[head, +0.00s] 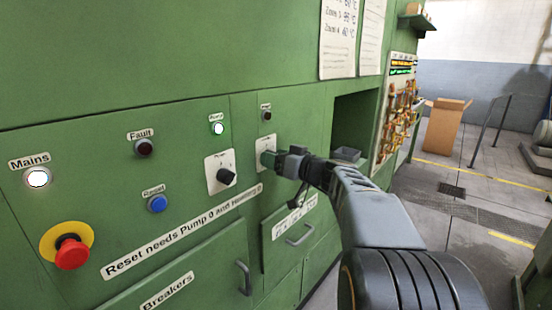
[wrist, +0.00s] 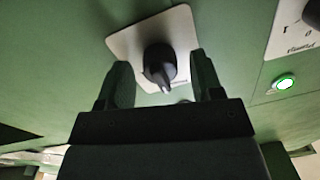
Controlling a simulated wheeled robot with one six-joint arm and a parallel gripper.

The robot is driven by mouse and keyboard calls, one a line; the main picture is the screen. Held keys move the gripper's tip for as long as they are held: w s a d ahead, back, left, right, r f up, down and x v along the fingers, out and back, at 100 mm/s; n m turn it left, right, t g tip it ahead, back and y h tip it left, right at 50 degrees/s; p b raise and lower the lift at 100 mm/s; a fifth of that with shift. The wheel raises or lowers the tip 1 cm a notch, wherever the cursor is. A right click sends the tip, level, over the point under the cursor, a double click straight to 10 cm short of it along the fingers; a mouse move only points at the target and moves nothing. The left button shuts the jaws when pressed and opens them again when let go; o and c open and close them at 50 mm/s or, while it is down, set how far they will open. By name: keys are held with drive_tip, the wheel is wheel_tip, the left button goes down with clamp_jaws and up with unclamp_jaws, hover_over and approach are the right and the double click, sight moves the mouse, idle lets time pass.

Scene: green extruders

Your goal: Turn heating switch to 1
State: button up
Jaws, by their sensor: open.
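The heating switch is a black rotary knob (wrist: 160,65) on a white square plate (wrist: 122,42) in the wrist view. Its pale pointer mark faces down in that picture, toward my gripper's body. My gripper (wrist: 162,78) is open, with one green finger on each side of the knob; I cannot tell whether either finger touches it. The plate's lettering is too small to read.
The black pump switch (head: 226,176) sits left of my gripper, below a lit pump lamp (head: 217,128). A dark lamp (head: 266,114) is above the heating switch. The blue reset button (head: 157,204), red emergency stop (head: 72,251) and drawer handle (head: 300,235) stick out from the green panel.

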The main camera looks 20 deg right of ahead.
drive_tip(key=c, duration=0.9)
drive_tip(key=shift+f+m+b, duration=0.15)
drive_tip(key=shift+m+b, duration=0.15)
drive_tip(key=shift+b, duration=0.25)
drive_tip(key=shift+f+m+b, duration=0.15)
drive_tip(key=shift+m+b, duration=0.85)
drive_tip(key=shift+b, duration=0.25)
drive_tip(key=m+b, duration=0.2)
drive_tip(key=shift+m, duration=0.4)
drive_tip(key=m+b, duration=0.1)
drive_tip(key=m, duration=0.2)
drive_tip(key=shift+m+b, duration=0.3)
drive_tip(key=shift+b, duration=0.05)
drive_tip(key=shift+r+m+t+b, duration=0.2)
drive_tip(key=shift+m+t+b, duration=0.15)
drive_tip(key=shift+m, duration=1.15)
